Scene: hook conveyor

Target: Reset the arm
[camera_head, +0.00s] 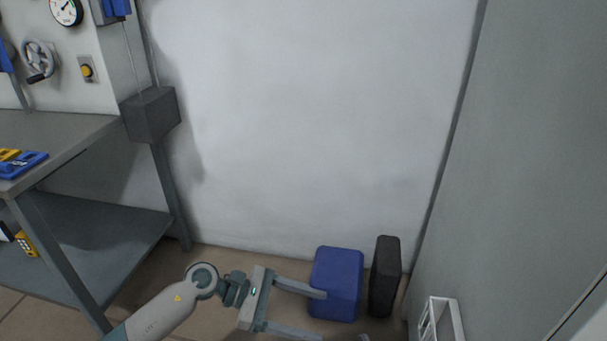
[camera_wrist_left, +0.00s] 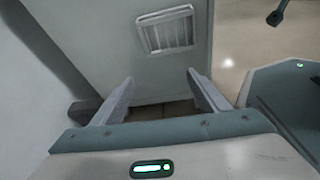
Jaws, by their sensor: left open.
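My left arm comes in from the lower left in the head view. Its gripper (camera_head: 318,314) is open, with the two fingers spread wide apart and nothing between them. It is low in the picture, in front of the blue box. The left wrist view also shows this gripper (camera_wrist_left: 159,88) open and empty, its fingers pointing toward the floor and wall. My right gripper is not in view.
A blue box (camera_head: 337,284) and a black case (camera_head: 384,276) stand on the floor by the wall. A white frame (camera_head: 441,318) is at the lower right. A grey workbench (camera_head: 60,140) with a lower shelf stands at left. A white vent (camera_wrist_left: 169,31) shows in the left wrist view.

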